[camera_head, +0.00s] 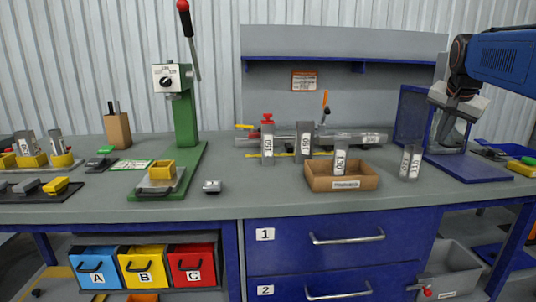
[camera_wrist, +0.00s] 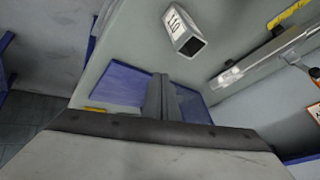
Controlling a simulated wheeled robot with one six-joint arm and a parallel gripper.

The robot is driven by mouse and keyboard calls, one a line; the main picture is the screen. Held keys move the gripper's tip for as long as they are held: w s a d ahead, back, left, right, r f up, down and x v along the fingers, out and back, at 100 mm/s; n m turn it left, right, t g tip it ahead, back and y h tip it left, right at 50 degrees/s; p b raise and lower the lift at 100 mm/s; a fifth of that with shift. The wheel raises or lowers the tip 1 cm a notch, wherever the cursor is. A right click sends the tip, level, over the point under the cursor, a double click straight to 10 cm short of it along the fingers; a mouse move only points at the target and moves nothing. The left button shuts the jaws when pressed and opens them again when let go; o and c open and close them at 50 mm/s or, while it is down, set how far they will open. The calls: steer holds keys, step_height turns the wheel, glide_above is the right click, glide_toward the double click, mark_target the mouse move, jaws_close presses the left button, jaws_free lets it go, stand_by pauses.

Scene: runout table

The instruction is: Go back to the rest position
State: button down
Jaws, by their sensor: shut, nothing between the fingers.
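My gripper (camera_head: 440,138) is at the right of the head view. It points down in front of the blue stand, above the right part of the workbench. In the wrist view its two fingers (camera_wrist: 160,82) lie side by side, shut with nothing between them. A grey square tube with a white label (camera_wrist: 183,32) stands apart from the fingers in the wrist view. Labelled tubes (camera_head: 410,162) stand left of the gripper in the head view. The rest position itself is not marked in either view.
The blue stand (camera_head: 468,168) is below and behind my gripper. A wooden tray (camera_head: 318,180) with a labelled tube stands mid-bench. A green lever press (camera_head: 186,125) stands further left. The bench front between press and tray is mostly clear.

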steer(key=s+a+f+n+y, duration=0.1)
steer(key=s+a+f+n, duration=0.5)
steer(key=s+a+f, duration=0.75)
steer(key=s+a+f+n, duration=0.2)
steer(key=s+a+f, duration=0.2)
steer(key=s+f, duration=0.3)
steer(key=s+a+f+n+g+y, duration=0.1)
steer(key=s+a+f+n, duration=0.2)
steer(key=s+f, duration=0.4)
steer(key=s+a, duration=0.1)
steer(key=s, duration=0.3)
steer(key=shift+s+f+y, duration=0.3)
steer(key=shift+s, duration=0.1)
